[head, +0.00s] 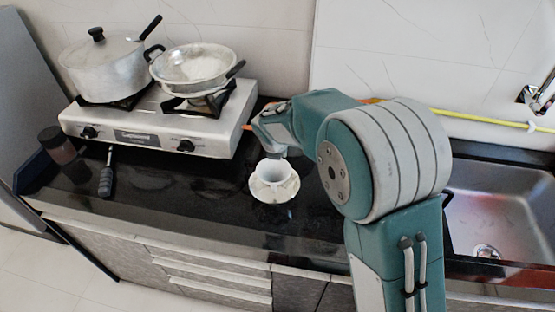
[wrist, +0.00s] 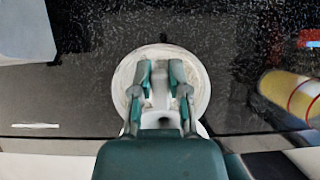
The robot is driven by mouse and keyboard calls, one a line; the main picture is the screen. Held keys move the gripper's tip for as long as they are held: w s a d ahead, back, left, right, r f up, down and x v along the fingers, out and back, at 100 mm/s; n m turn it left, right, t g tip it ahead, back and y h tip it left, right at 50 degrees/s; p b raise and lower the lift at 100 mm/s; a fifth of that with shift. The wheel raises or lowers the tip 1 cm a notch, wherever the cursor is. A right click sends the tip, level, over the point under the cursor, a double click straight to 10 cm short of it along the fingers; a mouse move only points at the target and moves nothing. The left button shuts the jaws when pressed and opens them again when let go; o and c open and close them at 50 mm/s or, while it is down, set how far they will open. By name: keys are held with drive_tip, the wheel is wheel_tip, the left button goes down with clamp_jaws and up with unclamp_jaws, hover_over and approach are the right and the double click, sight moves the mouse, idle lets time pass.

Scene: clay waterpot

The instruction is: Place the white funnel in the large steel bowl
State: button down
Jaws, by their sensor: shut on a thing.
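The white funnel (head: 272,173), cup-shaped in the head view, stands in a pale patterned dish (head: 262,194) on the black counter, in front of the stove's right end. My gripper (head: 281,153) reaches down to its upper edge. In the wrist view my gripper (wrist: 159,75) is shut on the funnel's white wall (wrist: 160,92), with a finger on each side. The pale round shape of the dish (wrist: 194,62) shows around the fingers. The large steel bowl (head: 195,66) appears to be the wide shiny vessel on the right burner. The fingers partly hide the funnel.
A lidded pot (head: 103,70) stands on the left burner of the stove (head: 150,125). A sink (head: 500,205) is at the right. A yellow striped object (wrist: 290,95) lies right of my gripper.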

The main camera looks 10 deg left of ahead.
drive_tip(key=shift+w+a+f, duration=0.2)
drive_tip(key=shift+w+f, duration=0.2)
drive_tip(key=shift+f, duration=0.1)
wheel_tip(320, 180, down, 3)
drive_tip(key=shift+w+f, duration=0.1)
drive_tip(key=shift+f, duration=0.05)
drive_tip(key=c, duration=0.6)
unclamp_jaws()
